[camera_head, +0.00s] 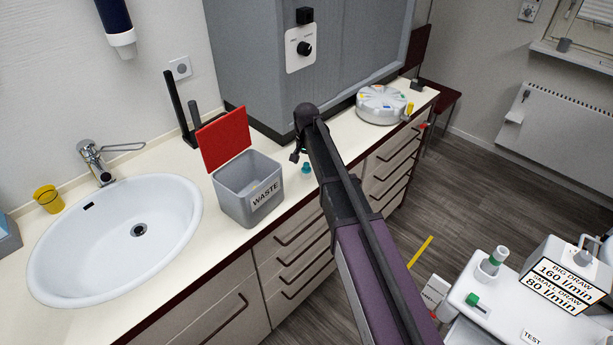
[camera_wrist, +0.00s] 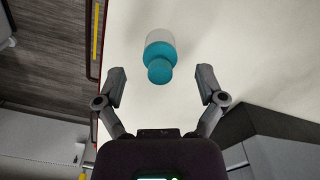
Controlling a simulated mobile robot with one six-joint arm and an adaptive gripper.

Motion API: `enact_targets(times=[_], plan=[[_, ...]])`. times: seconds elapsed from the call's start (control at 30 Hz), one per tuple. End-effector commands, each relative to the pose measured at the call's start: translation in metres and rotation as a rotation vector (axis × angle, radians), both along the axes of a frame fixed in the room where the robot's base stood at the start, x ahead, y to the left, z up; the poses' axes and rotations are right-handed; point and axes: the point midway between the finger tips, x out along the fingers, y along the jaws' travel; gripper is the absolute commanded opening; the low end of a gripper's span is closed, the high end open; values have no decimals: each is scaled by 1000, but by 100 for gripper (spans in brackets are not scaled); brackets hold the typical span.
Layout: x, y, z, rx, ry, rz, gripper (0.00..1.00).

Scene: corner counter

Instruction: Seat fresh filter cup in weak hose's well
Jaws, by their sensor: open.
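A small teal and white cup-like piece (camera_wrist: 160,52) stands on the cream counter, and its teal part also shows in the head view (camera_head: 306,169). I cannot tell whether it is the fresh filter cup. My gripper (camera_wrist: 161,78) is open, with its fingers on either side of the teal knob end and not touching it. In the head view my gripper (camera_head: 297,155) is just left of the piece, low over the counter and partly hidden by my arm. No weak hose or its well can be made out for sure.
A grey WASTE bin (camera_head: 248,188) with a raised red lid (camera_head: 224,139) stands close left. A round white tray with coloured pieces (camera_head: 382,106) is further back.

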Motion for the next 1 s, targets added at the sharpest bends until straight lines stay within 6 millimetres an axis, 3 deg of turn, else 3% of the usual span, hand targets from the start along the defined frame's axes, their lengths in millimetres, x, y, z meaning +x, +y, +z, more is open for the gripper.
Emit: enact_targets(times=[0.1, 0.3, 0.93, 1.0], plan=[[0, 0, -12, 0, 0, 0, 89], [0, 0, -19, 0, 0, 0, 89], [0, 0, -19, 0, 0, 0, 89], [0, 0, -19, 0, 0, 0, 71]])
